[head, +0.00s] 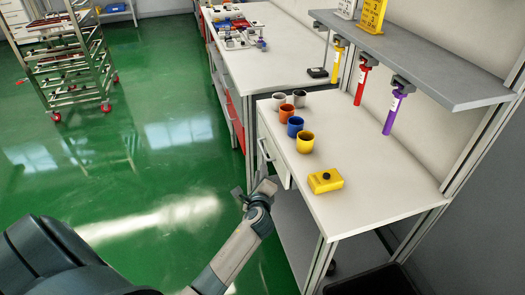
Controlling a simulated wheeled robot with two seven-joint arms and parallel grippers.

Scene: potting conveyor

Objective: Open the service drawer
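The service drawer (274,154) is a white front under the near end of the right-hand workbench, below the cups. It looks shut. Its pale bar handle (264,149) stands out on the aisle side. My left gripper (263,182) is just below and in front of the handle, pointing up toward it in the picture. I cannot tell whether it touches the handle or how far apart its fingers are. My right gripper is not in view.
The bench top (349,196) holds several coloured cups and a yellow box (325,181) with a black knob. Red, yellow and purple tools hang from a grey shelf (430,68). The green floor at left is clear up to a wheeled rack (68,68).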

